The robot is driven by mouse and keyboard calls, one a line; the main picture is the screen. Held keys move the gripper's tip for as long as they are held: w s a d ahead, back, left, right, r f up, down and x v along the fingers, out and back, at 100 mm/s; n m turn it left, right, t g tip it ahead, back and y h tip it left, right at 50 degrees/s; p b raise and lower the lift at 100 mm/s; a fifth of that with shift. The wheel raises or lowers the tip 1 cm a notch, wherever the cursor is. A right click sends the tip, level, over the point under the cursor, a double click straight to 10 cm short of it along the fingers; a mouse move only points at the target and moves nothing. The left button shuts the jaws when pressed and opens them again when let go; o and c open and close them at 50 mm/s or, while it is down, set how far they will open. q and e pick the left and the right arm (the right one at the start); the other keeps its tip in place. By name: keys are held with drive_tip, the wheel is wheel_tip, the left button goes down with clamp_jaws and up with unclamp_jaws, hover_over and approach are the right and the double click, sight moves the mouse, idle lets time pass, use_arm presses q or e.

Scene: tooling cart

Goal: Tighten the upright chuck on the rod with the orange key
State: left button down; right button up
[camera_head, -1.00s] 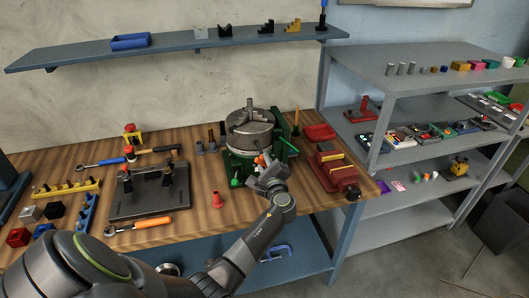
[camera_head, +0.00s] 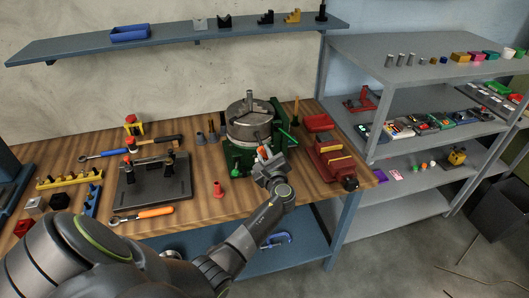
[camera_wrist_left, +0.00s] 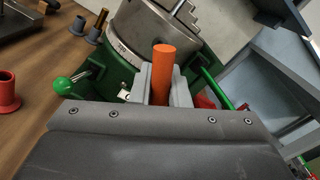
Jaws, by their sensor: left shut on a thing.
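The upright chuck (camera_head: 248,122) is a grey metal cylinder with stepped jaws on a green base (camera_head: 236,160) on the bench. A grey rod (camera_head: 249,98) stands up in its middle. My left gripper (camera_head: 265,160) is in front of the chuck's right side. It is shut on the orange key (camera_head: 262,150); the key's orange handle (camera_wrist_left: 163,70) stands between the jaws in the left wrist view, close to the chuck's side (camera_wrist_left: 140,35). The key's tip is hidden, so I cannot tell whether it sits in the chuck. My right gripper is not in view.
A green handle (camera_head: 288,134) sticks out at the chuck's right. A red vise (camera_head: 332,162) stands further right. A red bushing (camera_head: 219,189) stands front left of the chuck. A black fixture plate (camera_head: 153,187) and an orange-handled tool (camera_head: 155,212) lie left.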

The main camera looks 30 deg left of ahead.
sight(267, 158)
use_arm(q)
drive_tip(key=shift+s+d, duration=0.2)
idle(0.5)
drive_tip(key=shift+s+d+p, duration=0.3)
drive_tip(key=shift+s+d, duration=0.15)
drive_tip(key=shift+d, duration=0.15)
drive_tip(key=shift+s, duration=0.1)
drive_tip(key=shift+s+d, duration=0.35)
drive_tip(key=shift+d, duration=0.2)
drive_tip(key=p+v, duration=0.1)
drive_tip(key=v, duration=0.3)
drive_tip(key=shift+s+d, duration=0.25)
drive_tip(key=shift+a, duration=0.15)
idle(0.3)
